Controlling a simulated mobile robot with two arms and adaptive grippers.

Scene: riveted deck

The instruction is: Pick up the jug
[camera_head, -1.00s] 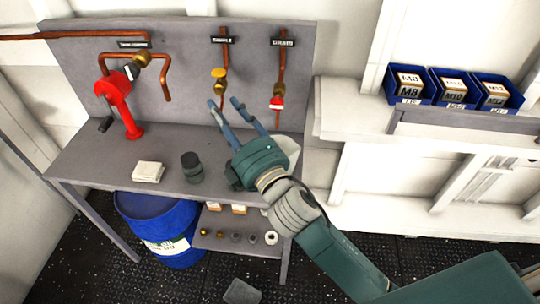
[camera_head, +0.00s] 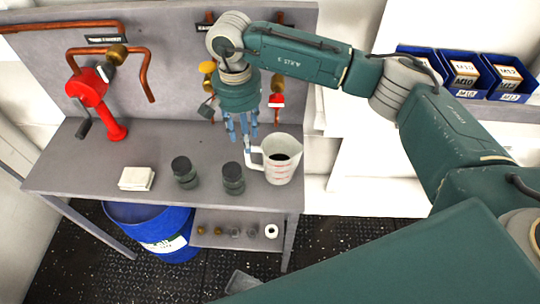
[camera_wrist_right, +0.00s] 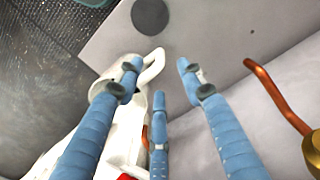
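The jug (camera_head: 283,162) is a pale measuring jug with red marks, standing upright near the right end of the grey bench. Its handle points left. My right gripper (camera_head: 241,138) comes down from above with its blue fingers spread, just left of the jug at the handle. In the right wrist view the jug (camera_wrist_right: 103,88) is partly behind a finger. Its handle shows between the spread fingertips of the right gripper (camera_wrist_right: 158,75). I cannot tell whether any finger touches it. My left gripper is not in view.
Two dark lidded jars (camera_head: 233,178) (camera_head: 185,173) stand left of the jug, near the front edge. A white stack (camera_head: 137,178) lies further left. A red fixture (camera_head: 98,95) and copper pipes are at the back panel. Blue bins (camera_head: 469,75) stand on the right.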

